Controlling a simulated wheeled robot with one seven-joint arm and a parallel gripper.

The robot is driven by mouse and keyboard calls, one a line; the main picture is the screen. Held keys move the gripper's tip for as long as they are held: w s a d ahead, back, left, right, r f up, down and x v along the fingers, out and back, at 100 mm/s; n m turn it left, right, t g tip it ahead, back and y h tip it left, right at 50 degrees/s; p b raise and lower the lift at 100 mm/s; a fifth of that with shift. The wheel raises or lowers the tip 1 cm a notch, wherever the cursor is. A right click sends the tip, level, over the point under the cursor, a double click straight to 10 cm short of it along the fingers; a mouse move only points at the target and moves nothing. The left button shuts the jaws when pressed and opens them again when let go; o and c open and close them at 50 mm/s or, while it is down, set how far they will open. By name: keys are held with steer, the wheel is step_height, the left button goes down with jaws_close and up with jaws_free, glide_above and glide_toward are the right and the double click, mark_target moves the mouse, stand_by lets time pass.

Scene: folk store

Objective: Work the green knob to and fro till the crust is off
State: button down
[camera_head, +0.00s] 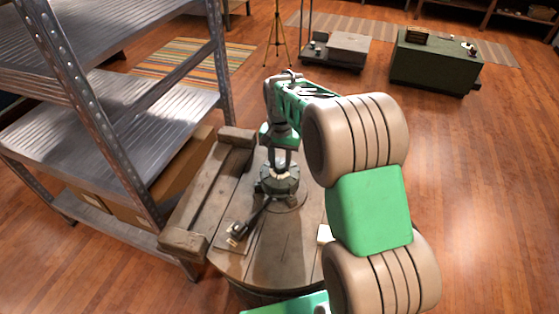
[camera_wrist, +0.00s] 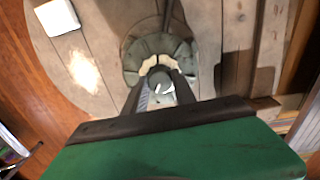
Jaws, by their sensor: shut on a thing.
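The knob (camera_head: 279,182) is a squat, ribbed, grey-green round piece standing on the round wooden top (camera_head: 280,250). In the wrist view the knob (camera_wrist: 135,65) spreads wide around my fingertips, with a dark bar running up from it. My gripper (camera_head: 279,168) points straight down on the knob from above. In the wrist view my gripper (camera_wrist: 160,64) has its pale fingertips shut on the middle of the knob. A pale round part shows between the fingers. The fingers hide the knob's centre, and I cannot make out any crust.
A metal shelf rack (camera_head: 100,130) stands close on the left. A wooden frame (camera_head: 215,190) lies along the left of the top. A small dark tool (camera_head: 238,232) and a white block (camera_head: 324,234) lie there too. A green chest (camera_head: 435,62) is far off; the right floor is clear.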

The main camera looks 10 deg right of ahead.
mark_target(280, 164)
steer(key=n, duration=0.4)
steer(key=shift+w+n+p, duration=0.1)
steer(key=shift+n+p, duration=0.2)
steer(key=n, duration=0.3)
steer(key=shift+r+n, duration=0.1)
steer(key=shift+n, duration=0.2)
steer(key=n, duration=0.3)
steer(key=shift+n+p, duration=0.3)
steer(key=shift+p, duration=0.05)
steer(key=shift+n, duration=1.9)
steer(key=c, duration=1)
jaws_free()
step_height(280, 164, up, 8)
steer(key=shift+f, duration=0.15)
